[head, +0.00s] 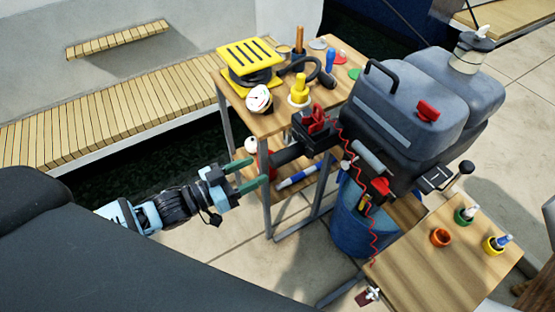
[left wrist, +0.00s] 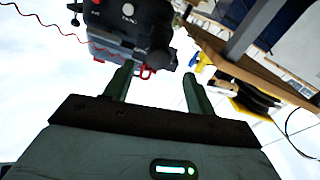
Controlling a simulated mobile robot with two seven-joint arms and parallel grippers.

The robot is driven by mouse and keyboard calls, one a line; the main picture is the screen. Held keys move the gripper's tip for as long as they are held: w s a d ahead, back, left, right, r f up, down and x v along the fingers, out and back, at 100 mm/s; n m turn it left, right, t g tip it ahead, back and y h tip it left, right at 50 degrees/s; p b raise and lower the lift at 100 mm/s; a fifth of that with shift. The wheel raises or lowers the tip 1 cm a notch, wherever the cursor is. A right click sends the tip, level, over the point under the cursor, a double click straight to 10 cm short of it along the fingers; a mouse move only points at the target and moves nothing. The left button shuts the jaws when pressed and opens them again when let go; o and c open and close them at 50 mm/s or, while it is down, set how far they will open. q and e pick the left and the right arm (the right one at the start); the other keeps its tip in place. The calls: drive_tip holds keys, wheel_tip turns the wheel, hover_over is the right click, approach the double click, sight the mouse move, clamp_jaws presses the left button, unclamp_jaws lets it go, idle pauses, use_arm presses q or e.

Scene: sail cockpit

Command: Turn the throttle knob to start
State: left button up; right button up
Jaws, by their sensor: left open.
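The grey outboard motor (head: 415,110) stands at the right of the head view. A dark tiller handle (head: 288,156) sticks out from it to the left, and its rounded end seems to be the throttle knob. In the left wrist view a round black knob end (left wrist: 159,58) shows beyond and between my fingertips. My left gripper (head: 258,171) is open, its green fingers pointing at the handle's end, a short way off it and apparently not touching. The same gripper shows open and empty in the left wrist view (left wrist: 158,75). My right gripper is not in view.
A red coiled cord (head: 374,235) hangs from the motor. A blue bucket (head: 360,228) stands below. A second wooden table (head: 450,265) holds small cups at lower right.

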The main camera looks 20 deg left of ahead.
sight(270, 163)
use_arm(q)
drive_tip(key=x, duration=0.7)
drive_tip(key=shift+w+d, duration=0.1)
drive_tip(key=shift+d, duration=0.1)
drive_tip(key=c, duration=1)
